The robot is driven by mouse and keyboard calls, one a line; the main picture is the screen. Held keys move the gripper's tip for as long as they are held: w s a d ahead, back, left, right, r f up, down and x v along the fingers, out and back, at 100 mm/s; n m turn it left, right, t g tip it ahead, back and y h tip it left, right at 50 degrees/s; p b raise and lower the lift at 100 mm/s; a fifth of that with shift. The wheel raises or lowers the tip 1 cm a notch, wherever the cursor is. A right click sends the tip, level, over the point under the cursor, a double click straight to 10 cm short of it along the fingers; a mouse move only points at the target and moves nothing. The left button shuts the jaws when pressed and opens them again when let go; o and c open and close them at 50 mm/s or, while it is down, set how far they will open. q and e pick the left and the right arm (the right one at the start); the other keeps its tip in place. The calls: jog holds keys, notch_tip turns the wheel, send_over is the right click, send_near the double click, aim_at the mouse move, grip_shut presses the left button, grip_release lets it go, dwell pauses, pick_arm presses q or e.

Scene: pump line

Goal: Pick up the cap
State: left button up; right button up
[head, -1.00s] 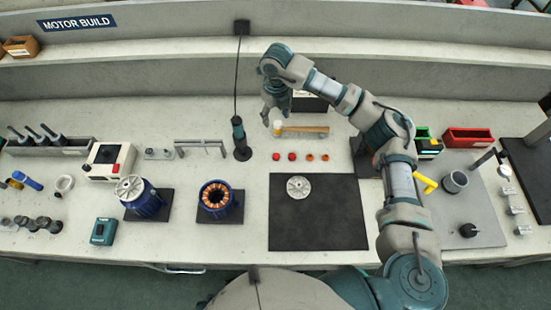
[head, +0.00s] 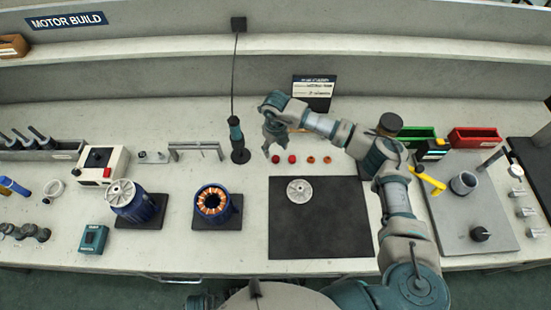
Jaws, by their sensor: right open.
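Two small red caps, one at the left (head: 276,159) and one at the right (head: 292,159), stand on the bench just behind the dark mat (head: 335,225). Two small orange ring-like pieces (head: 311,160) are in the same row to their right. A round silver end piece (head: 299,190), which could also be called a cap, lies on the mat. My right gripper (head: 276,150) is open and empty, pointing down over the red caps. Whether it touches them I cannot tell. My left gripper is not in view.
A dark upright tool (head: 237,140) on a cord stands close left of my right gripper. Blue motor housings (head: 213,203) stand further left. Green (head: 415,136) and red (head: 473,138) bins are at the right. My right forearm hides most of the mallet.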

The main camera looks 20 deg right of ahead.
aim_at(276, 158)
notch_tip(276, 158, down, 6)
jog(key=shift+s+d+r, duration=0.1)
jog(key=shift+d, duration=0.05)
jog(key=shift+r, duration=0.1)
jog(key=c, duration=0.8)
